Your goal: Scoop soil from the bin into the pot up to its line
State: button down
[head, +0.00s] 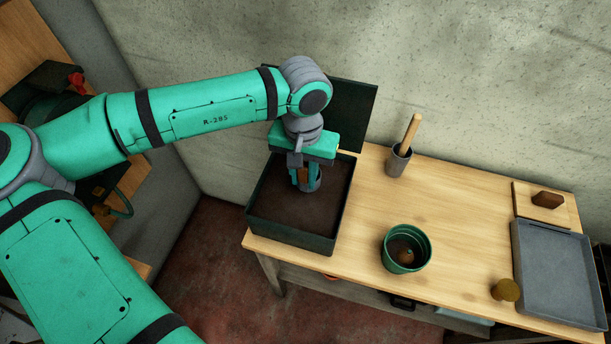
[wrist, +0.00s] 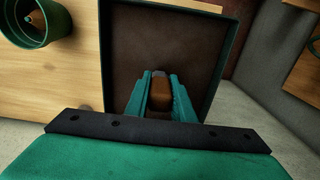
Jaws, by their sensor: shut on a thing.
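The soil bin (head: 262,234) is a dark green open box on the left end of the table, with brown soil (head: 325,195) in it. My gripper (head: 305,183) points down over the bin's soil. In the wrist view my gripper (wrist: 160,95) is shut on the brown handle (wrist: 160,92) of a scoop. A grey part of the scoop (head: 312,183) shows just below the fingers in the head view; whether it touches the soil I cannot tell. The green pot (head: 405,263) stands upright on the table right of the bin, with a little brown matter low inside. Its line is not clear.
A grey cup (head: 398,161) with a wooden-handled tool stands behind the pot. A grey tray (head: 560,270), a board with a brown block (head: 547,200) and a round brown knob-like object (head: 506,290) are at the right. Bare tabletop lies between bin and pot.

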aim_at(302, 185)
jog(key=shift+a+f, duration=0.15)
jog(key=shift+f, duration=0.8)
jog(key=shift+a, duration=0.1)
jog(key=shift+w+f, duration=0.15)
jog(key=shift+f, duration=1.1)
jog(key=shift+s, duration=0.2)
jog(key=shift+w, duration=0.2)
